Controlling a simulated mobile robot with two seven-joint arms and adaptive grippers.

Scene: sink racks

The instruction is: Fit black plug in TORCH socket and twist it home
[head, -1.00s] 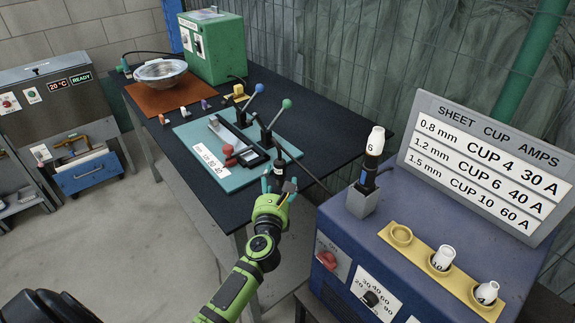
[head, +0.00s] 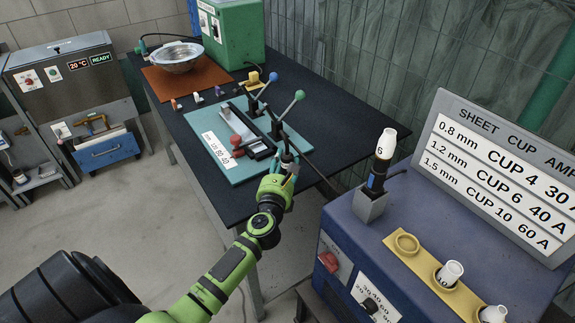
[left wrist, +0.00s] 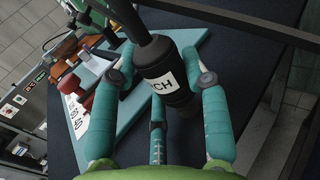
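A black plug (left wrist: 168,78) with a white label ending in "CH" is between the teal fingers of my left gripper (left wrist: 160,70) in the left wrist view. A dark cable leads from its far end. The fingertips sit close on both sides of it; whether they press on it is unclear. In the head view my left gripper (head: 284,166) is at the near edge of the dark bench, at the plug (head: 288,158), which is mostly covered. I cannot make out a socket marked TORCH. My right gripper is not in view.
A teal board (head: 222,172) with a clamp and levers lies just beyond the gripper. A blue machine (head: 345,235) stands at right, with a torch (head: 378,170) bearing a white cup 6 in a grey holder and a yellow cup tray (head: 420,262). A sign (head: 500,150) stands behind.

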